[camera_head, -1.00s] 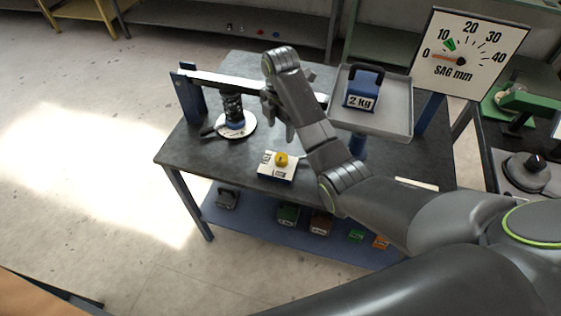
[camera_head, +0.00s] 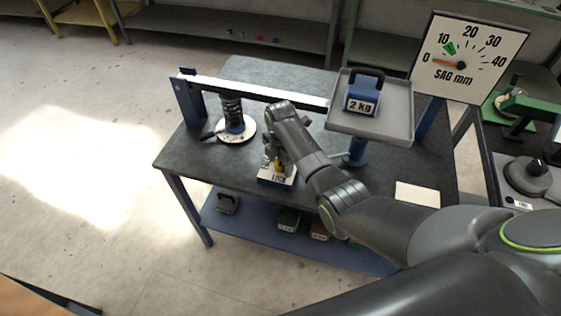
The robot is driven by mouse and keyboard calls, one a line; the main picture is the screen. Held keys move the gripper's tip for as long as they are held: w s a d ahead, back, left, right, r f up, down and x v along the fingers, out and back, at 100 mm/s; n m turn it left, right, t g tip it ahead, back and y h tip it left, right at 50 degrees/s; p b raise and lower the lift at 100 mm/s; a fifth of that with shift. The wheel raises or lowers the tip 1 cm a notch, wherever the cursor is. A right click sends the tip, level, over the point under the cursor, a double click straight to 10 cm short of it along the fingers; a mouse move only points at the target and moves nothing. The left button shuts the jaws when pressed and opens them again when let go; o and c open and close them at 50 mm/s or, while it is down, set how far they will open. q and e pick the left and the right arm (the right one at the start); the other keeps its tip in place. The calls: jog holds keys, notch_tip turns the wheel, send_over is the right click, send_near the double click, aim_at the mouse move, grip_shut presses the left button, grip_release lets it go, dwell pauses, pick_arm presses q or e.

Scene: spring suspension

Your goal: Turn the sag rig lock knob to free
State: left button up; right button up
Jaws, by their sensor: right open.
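The lock knob (camera_head: 278,166) is yellow and sits on a small white block (camera_head: 276,180) with dark lettering near the table's front edge. My right gripper (camera_head: 274,161) is open directly over the knob, with its fingers pointing down beside it. The fingers partly hide the knob, and I cannot tell whether they touch it. The left gripper is not in view.
The sag dial (camera_head: 468,58) stands behind the tray, with its orange needle near the low end. A white card (camera_head: 417,194) lies on the dark table (camera_head: 200,158). Weights sit on the blue lower shelf (camera_head: 258,234). A second bench with equipment stands at right.

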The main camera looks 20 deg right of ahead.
jog(key=c, duration=1)
